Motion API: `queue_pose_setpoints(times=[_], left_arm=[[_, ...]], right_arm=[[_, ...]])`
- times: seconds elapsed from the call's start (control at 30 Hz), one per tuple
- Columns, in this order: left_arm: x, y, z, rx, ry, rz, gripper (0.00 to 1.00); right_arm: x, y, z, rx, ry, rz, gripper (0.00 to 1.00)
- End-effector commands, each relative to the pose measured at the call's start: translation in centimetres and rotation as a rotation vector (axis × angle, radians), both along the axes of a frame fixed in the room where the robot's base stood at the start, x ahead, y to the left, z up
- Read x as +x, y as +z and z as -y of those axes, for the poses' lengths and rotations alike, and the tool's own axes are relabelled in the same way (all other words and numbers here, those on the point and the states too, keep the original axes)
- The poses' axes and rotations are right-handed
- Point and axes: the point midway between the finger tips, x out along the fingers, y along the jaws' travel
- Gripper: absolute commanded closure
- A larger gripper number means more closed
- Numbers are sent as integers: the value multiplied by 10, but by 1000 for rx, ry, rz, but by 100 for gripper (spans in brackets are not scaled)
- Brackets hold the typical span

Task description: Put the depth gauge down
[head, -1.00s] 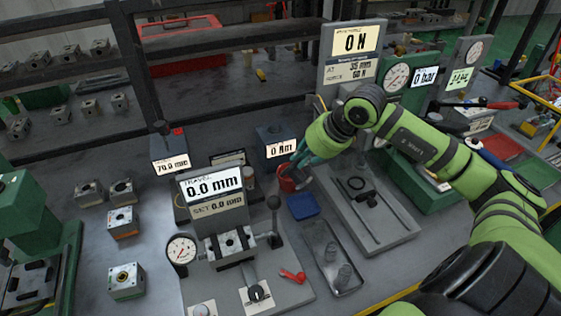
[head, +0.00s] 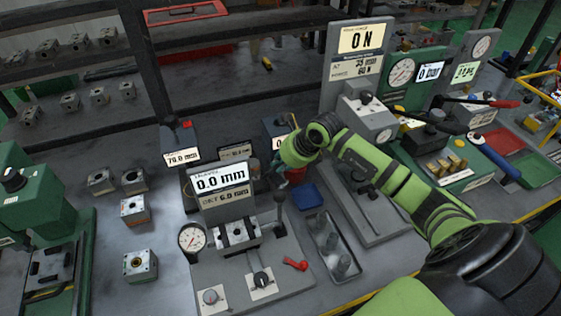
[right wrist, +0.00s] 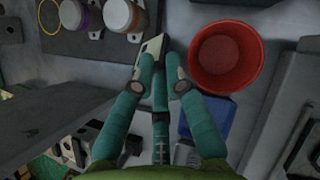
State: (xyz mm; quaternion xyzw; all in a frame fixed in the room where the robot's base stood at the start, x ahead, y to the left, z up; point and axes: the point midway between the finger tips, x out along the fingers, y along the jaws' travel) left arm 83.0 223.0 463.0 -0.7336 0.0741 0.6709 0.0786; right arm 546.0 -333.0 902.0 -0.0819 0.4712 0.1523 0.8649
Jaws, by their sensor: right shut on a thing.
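My right gripper (head: 283,178) is low over the bench, behind the display stand and left of the blue tray. In the right wrist view its teal fingers (right wrist: 159,75) are closed together on a thin, pale, flat-ended piece, the depth gauge (right wrist: 150,47). Only its end shows past the fingertips; the rest is hidden by them. Whether it touches the bench is unclear. A red cup (right wrist: 226,60) stands open just right of the fingertips. My left gripper is not in view.
The blue tray (head: 307,197) lies right of the gripper. A dark holder plate with round containers (right wrist: 119,14) is ahead in the wrist view. The travel display stand (head: 221,180) and lever fixture stand in front. The press (head: 365,125) is on the right.

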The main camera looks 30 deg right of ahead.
Motion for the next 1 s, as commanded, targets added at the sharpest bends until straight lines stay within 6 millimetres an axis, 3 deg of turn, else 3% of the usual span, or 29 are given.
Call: queue_pose_setpoints(times=[0.17,0.2,0.23,0.27,0.7,1.0], left_arm=[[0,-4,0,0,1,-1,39],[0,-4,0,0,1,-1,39],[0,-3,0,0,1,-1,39],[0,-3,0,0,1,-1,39],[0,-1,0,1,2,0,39],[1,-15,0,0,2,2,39]], right_arm=[[0,-3,0,0,0,1,100],[0,-3,0,0,0,0,78],[0,-2,0,0,0,0,66],[0,-2,0,0,0,0,62],[-3,4,2,-2,0,1,62],[-34,53,13,-7,2,2,62]])
